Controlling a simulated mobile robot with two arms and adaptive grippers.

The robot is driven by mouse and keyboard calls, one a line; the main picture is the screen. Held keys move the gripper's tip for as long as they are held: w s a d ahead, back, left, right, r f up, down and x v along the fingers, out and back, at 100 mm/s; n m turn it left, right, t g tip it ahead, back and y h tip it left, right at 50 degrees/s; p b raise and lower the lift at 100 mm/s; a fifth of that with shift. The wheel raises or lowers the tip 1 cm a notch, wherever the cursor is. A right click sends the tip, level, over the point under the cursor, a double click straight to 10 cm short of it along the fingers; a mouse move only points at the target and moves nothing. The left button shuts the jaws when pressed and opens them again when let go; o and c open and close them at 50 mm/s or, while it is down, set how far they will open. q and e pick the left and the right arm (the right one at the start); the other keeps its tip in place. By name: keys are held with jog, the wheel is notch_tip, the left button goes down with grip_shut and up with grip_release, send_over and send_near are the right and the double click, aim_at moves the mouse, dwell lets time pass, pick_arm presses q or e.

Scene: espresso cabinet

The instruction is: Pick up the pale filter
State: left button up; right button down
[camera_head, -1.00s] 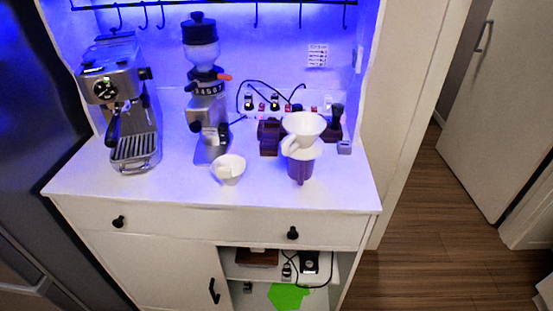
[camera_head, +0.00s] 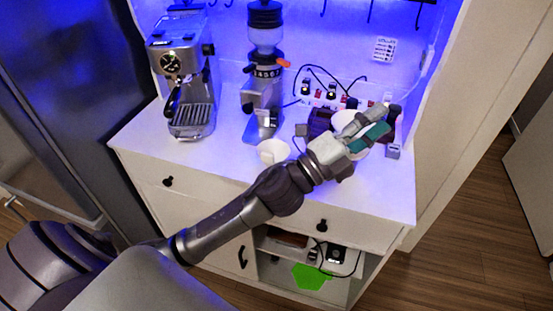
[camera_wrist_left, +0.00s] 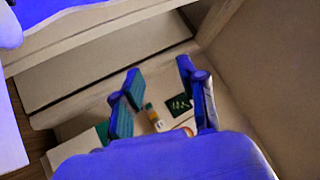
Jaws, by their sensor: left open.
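A small pale cone-shaped filter (camera_head: 272,152), notched at its rim, stands on the white counter (camera_head: 225,157) in front of the grinder. A larger white dripper (camera_head: 345,121) on a dark server is mostly hidden behind my left gripper (camera_head: 374,124). The gripper reaches over the right part of the counter, to the right of the small filter, with its fingers apart. I cannot tell whether it touches the dripper. In the left wrist view the two fingers (camera_wrist_left: 158,68) are spread, with nothing seen between them. My right gripper is out of view.
An espresso machine (camera_head: 183,75) and a grinder (camera_head: 263,75) stand at the back left. Dark holders and cables crowd the back right, near a small grey block (camera_head: 393,151). The counter's front left is clear. The open shelf below holds a green item (camera_head: 311,277).

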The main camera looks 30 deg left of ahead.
pick_arm(q)
jog(key=s+d+r+m+g+h, duration=0.1)
jog(key=d+r+m+g+h, duration=0.1)
jog(key=d+m+g+h, duration=0.5)
jog(key=m+g+y, duration=1.2)
jog(key=m+y, duration=0.8)
send_over(267, 154)
notch_tip(267, 154, down, 8)
jog(key=f, duration=0.5)
jog(key=a+f, duration=0.1)
jog(key=f, duration=0.1)
jog(key=shift+f+p, duration=0.25)
jog(key=shift+p, duration=0.15)
jog(key=shift+d+f, duration=0.1)
jog(key=shift+f, duration=0.45)
jog(key=shift+s+d+f+p, duration=0.15)
jog(key=shift+f+p, duration=0.15)
jog(key=shift+p, duration=0.15)
jog(key=f, duration=0.1)
jog(key=f+p, duration=0.2)
jog(key=shift+w+d+f, duration=0.2)
jog(key=shift+d+f, duration=0.1)
jog(key=shift+f, duration=0.5)
grip_shut()
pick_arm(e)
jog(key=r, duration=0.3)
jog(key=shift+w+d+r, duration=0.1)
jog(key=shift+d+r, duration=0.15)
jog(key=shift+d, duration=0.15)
